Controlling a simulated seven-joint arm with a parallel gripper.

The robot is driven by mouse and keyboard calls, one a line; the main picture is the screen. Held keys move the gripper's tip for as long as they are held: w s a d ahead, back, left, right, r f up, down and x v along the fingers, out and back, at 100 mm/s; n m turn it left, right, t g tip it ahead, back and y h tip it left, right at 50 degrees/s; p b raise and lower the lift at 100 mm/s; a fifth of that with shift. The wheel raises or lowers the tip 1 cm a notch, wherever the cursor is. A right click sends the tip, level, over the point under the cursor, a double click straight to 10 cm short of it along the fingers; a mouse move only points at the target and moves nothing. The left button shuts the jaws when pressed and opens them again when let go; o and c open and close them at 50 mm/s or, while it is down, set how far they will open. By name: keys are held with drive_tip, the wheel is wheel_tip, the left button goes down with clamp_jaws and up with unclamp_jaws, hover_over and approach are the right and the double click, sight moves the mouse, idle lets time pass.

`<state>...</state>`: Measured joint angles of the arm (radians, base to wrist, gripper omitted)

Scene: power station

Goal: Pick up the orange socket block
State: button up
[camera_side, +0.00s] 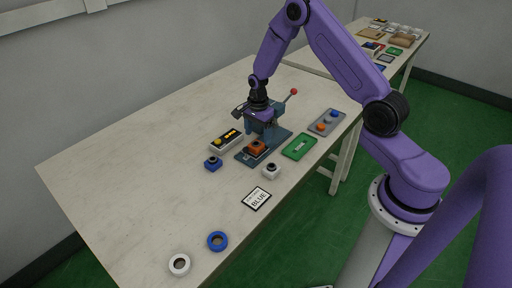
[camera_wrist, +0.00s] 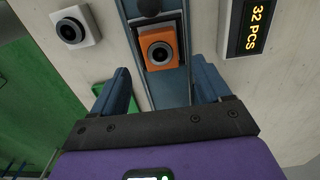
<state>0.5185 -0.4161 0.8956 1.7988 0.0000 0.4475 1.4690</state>
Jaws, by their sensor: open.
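The orange socket block (camera_side: 256,148) sits on the front part of the blue-grey press fixture (camera_side: 279,136). In the wrist view the orange block (camera_wrist: 174,48) shows its dark round socket, and it sits on the fixture's strip (camera_wrist: 169,88). My gripper (camera_side: 257,112) is above the fixture, by its upright part. In the wrist view my gripper's two blue fingers (camera_wrist: 160,82) are apart, one each side of the strip, with nothing held between them. The orange block lies ahead of the fingertips.
A white socket block (camera_side: 271,171) and a blue one (camera_side: 213,163) stand close by, with a counter display (camera_side: 227,141) beside the fixture. A red-knobbed lever (camera_side: 292,93) rises behind. A green tray (camera_side: 299,146), a grey button panel (camera_side: 327,122) and a "BLUE" card (camera_side: 257,198) lie nearby.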

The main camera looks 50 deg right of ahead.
sight(258, 142)
drive_tip(key=shift+w+f, duration=0.1)
drive_tip(key=shift+f, duration=1.7)
drive_tip(key=c, duration=1.2)
drive_tip(key=shift+o, duration=0.2)
drive_tip(key=shift+r, duration=0.15)
